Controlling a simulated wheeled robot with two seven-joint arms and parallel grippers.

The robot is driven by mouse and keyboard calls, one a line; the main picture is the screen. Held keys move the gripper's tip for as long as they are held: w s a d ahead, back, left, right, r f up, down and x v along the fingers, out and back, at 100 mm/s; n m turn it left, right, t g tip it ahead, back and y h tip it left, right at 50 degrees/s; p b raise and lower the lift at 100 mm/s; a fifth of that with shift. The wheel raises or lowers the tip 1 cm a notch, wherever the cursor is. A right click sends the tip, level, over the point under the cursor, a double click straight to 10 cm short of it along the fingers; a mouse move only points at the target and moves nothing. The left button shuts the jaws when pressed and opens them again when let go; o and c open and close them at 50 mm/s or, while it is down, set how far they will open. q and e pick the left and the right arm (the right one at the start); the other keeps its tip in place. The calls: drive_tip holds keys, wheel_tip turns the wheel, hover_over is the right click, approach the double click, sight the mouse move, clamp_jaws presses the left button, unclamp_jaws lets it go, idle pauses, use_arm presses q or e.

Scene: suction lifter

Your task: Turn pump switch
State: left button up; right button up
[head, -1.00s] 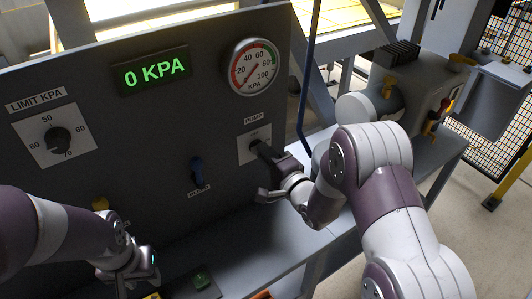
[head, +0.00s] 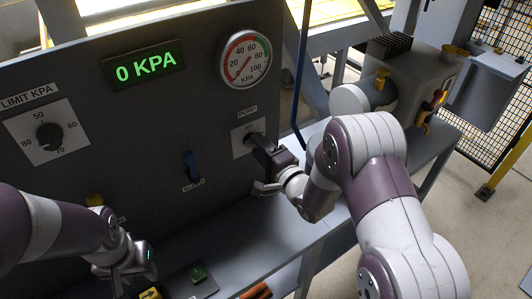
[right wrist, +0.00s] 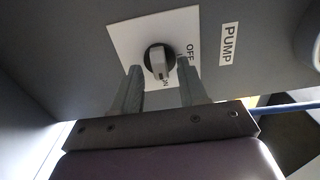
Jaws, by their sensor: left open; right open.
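The pump switch (right wrist: 157,61) is a grey bar knob on a dark round base, on a white plate with OFF and ON marks. I cannot tell surely which mark it points to. My right gripper (right wrist: 158,72) is open, with one finger on each side of the knob. In the head view my right gripper (head: 254,141) is at the switch's white plate (head: 238,146) and largely hides the knob. My left gripper (head: 148,262) is open and apart from the panel's controls, low at the left.
A grey ledge (head: 240,245) runs below. A motor-like machine (head: 362,98) stands at the right.

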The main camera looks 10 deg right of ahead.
drive_tip(key=b+v, duration=0.1)
drive_tip(key=v, duration=1.1)
drive_tip(key=shift+s, duration=0.25)
drive_tip(key=shift+d, duration=0.15)
